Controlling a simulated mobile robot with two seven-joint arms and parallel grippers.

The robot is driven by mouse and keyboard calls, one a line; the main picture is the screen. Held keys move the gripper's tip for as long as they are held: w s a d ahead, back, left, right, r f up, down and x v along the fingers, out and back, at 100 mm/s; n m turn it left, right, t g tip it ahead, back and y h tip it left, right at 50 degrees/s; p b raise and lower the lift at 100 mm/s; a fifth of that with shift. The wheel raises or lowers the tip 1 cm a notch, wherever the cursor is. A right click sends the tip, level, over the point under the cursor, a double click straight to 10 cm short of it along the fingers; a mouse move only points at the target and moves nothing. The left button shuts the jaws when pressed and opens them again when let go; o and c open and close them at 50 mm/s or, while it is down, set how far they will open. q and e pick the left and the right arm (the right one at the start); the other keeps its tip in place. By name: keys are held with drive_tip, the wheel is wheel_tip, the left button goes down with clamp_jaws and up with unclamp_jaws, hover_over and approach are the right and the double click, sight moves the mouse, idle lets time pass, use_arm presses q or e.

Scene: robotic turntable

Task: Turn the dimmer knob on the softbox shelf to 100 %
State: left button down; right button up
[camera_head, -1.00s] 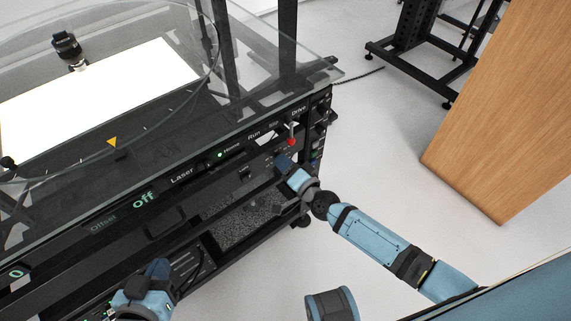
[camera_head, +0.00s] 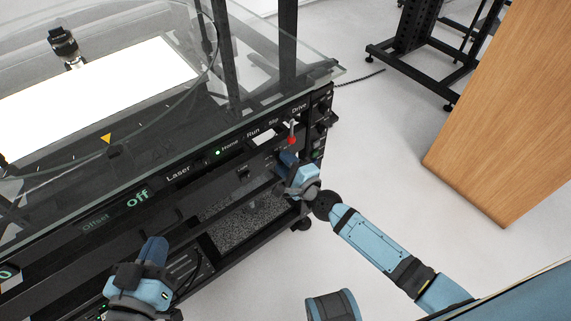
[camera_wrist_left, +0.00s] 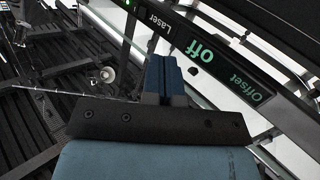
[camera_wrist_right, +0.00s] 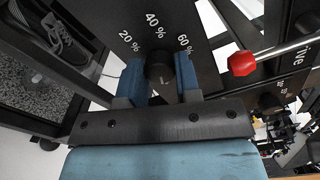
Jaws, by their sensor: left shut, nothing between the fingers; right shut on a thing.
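The black dimmer knob (camera_wrist_right: 158,66) sits on a dark panel with white marks 20 %, 40 % and 60 % around it in the right wrist view. My right gripper (camera_wrist_right: 159,82) has its blue fingers on both sides of the knob, shut on it. Which mark the knob points to I cannot tell. In the head view my right gripper (camera_head: 286,160) is at the right end of the rack front, and the knob is hidden there. My left gripper (camera_head: 153,250) is shut and empty, low in front of the rack. Its closed fingers (camera_wrist_left: 166,78) show in the left wrist view.
A red-tipped lever (camera_wrist_right: 242,63) stands close to the right of my right gripper. A glass top (camera_head: 290,75) overhangs the rack above both grippers. The Offset display (camera_head: 137,198) reads off. A wooden panel (camera_head: 495,110) stands at the right, with clear floor before it.

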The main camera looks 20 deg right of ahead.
use_arm(q)
drive_tip(key=shift+w+d+r+t, duration=0.15)
drive_tip(key=shift+d+r+t, duration=0.15)
drive_tip(key=shift+r, duration=0.35)
use_arm(e)
drive_tip(key=shift+m, duration=1)
use_arm(q)
drive_tip(key=shift+a+f, duration=0.1)
drive_tip(key=shift+f, duration=0.05)
use_arm(e)
drive_tip(key=o, duration=0.9)
drive_tip(key=shift+v, duration=6.9)
